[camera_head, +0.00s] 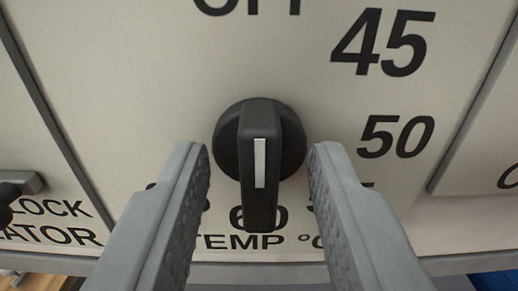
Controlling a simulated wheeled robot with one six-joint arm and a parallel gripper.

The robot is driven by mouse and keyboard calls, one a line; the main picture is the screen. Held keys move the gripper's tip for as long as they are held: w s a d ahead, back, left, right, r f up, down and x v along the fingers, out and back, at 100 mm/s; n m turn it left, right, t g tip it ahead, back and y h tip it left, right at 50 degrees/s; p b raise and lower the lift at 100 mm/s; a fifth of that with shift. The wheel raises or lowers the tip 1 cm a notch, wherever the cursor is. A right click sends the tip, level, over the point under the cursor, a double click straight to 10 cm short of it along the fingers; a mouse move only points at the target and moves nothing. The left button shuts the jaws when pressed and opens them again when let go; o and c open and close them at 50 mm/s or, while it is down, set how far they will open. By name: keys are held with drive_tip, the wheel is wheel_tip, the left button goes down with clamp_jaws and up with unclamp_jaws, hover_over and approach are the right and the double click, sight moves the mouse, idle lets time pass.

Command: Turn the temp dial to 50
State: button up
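The temp dial (286,143) is a round black knob with a raised grip bar and a white pointer line, in the middle of the camera_head view. Its bar stands vertical and its lower end covers part of the scale near 60. The mark 50 (397,136) is to the right of the dial, with 45 above it and OFF at the top. My gripper (260,165) is open, with one grey finger on each side of the dial. Gaps show between both fingers and the knob. The fingers hide some scale marks lower down.
The label TEMP °C (240,242) is below the dial. Part of another black knob (10,195) shows at the left edge, near the lettering LOCK and ATOR. Dark panel seams run on both sides, and the panel's lower edge is close under the label.

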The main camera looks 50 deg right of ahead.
drive_tip(key=shift+c, duration=0.2)
clamp_jaws()
drive_tip(key=m, duration=0.8)
drive_tip(key=shift+s+d+m, duration=0.1)
drive_tip(key=shift+s+m, duration=0.05)
drive_tip(key=shift+m, duration=0.15)
drive_tip(key=m, duration=0.4)
drive_tip(key=shift+f, duration=0.15)
drive_tip(key=shift+f+m, duration=0.1)
drive_tip(key=shift+m, duration=2.4)
